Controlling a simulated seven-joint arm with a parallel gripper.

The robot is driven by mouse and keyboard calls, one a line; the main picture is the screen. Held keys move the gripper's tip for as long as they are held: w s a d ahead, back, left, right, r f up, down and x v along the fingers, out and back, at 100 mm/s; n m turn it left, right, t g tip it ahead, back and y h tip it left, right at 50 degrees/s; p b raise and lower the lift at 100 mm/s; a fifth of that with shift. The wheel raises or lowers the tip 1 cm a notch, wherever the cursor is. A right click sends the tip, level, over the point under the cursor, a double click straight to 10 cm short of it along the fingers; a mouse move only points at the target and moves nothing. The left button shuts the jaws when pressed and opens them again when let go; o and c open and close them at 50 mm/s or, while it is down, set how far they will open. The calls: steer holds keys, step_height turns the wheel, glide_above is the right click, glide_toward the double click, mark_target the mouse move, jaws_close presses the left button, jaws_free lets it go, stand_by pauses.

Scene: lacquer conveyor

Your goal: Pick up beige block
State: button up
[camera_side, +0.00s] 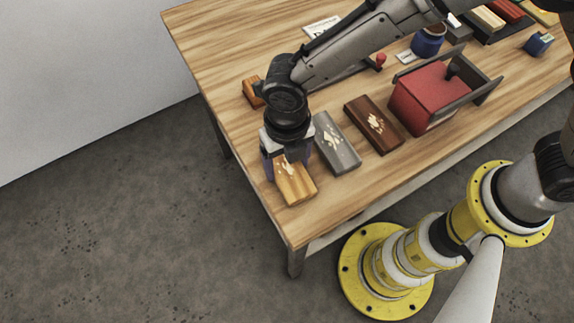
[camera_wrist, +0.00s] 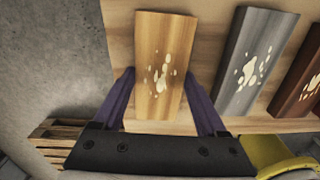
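The beige block (camera_side: 296,188) is a tan wood-grained slab with pale spots on top, lying at the table's near left corner. It also shows upright in the middle of the wrist view (camera_wrist: 165,68). My gripper (camera_side: 286,170) is directly over the block's far part in the side view. In the wrist view, its two purple fingers (camera_wrist: 163,93) stand apart, one on each side of the block, with a gap visible near the fingertips. Whether they touch the block lower down cannot be told.
A grey spotted block (camera_side: 336,145) lies just right of the beige one, and a dark brown spotted block (camera_side: 374,126) is beyond it. A red box in a dark frame (camera_side: 432,95) stands further right. An orange block (camera_side: 252,92) is behind my gripper. The table edge (camera_side: 252,183) is close on the left.

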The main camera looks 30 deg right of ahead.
steer(key=c, duration=0.7)
steer(key=shift+c, duration=0.3)
steer(key=shift+r, duration=0.15)
